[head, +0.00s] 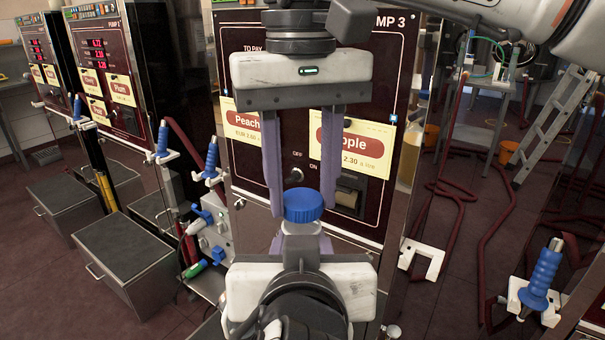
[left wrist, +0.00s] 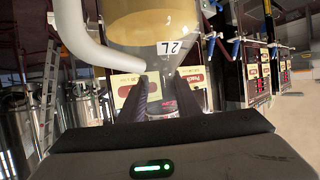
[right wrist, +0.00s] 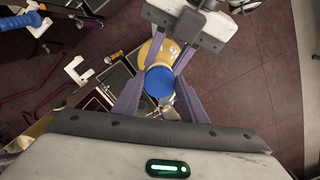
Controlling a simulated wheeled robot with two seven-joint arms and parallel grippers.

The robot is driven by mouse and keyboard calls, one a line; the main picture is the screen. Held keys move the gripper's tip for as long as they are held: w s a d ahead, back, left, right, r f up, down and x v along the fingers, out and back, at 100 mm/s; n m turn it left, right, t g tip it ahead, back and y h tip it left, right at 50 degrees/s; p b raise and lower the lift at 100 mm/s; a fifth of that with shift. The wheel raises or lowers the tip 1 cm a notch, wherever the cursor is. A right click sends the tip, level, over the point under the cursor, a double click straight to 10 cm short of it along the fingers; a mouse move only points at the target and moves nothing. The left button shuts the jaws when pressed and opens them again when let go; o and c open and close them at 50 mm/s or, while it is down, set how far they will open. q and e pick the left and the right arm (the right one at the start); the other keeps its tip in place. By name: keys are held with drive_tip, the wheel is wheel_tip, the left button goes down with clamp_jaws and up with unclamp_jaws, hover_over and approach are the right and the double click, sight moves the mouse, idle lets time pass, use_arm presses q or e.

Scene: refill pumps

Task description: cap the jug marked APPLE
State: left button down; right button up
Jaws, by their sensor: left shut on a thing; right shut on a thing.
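A blue cap (head: 303,206) sits between the long purple fingers of my right gripper (head: 301,203), which reaches down from above and is shut on it. The cap also shows in the right wrist view (right wrist: 158,82). Directly under it is the pale neck of a jug (head: 301,229); I cannot tell whether the cap is seated. My left gripper (head: 301,244) is shut on the jug near its neck from the front. In the left wrist view the clear jug (left wrist: 140,28) holds yellowish liquid, with a pale handle and a "2L" mark. No APPLE mark on the jug shows.
Pump 3 (head: 385,55) stands close behind, with Peach and Apple (head: 352,143) labels. A blue nozzle (head: 540,280) hangs in a white holder at the lower right. Steel boxes (head: 125,250) stand at the left. Red hoses and a ladder (head: 553,125) are at the back right.

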drive_tip(key=shift+f, duration=0.55)
idle(0.5)
